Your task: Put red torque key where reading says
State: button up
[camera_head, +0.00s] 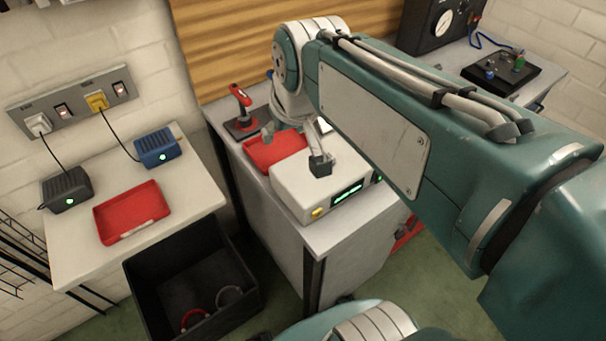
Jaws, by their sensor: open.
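A red-handled tool (240,96), which looks like the torque key, stands upright on a dark base (242,126) at the back left of the middle bench. My gripper (294,148) is open over the bench, right of the red tool and apart from it. One finger is over a red tray and the other is in front of a white instrument box (300,187). I cannot tell whether they touch these. The box has a lit green display (347,195), too small to read, and a yellow button.
The red tray (262,150) lies behind the white box. Another red tray (132,212) lies on the left table, near a black box (67,188) and a blue box (156,148). A black bin (190,285) with rings inside stands between tables. My arm hides much of the right.

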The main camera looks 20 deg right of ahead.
jog(key=s+f, duration=0.5)
jog(key=s, duration=0.4)
jog(key=shift+s+m, duration=0.3)
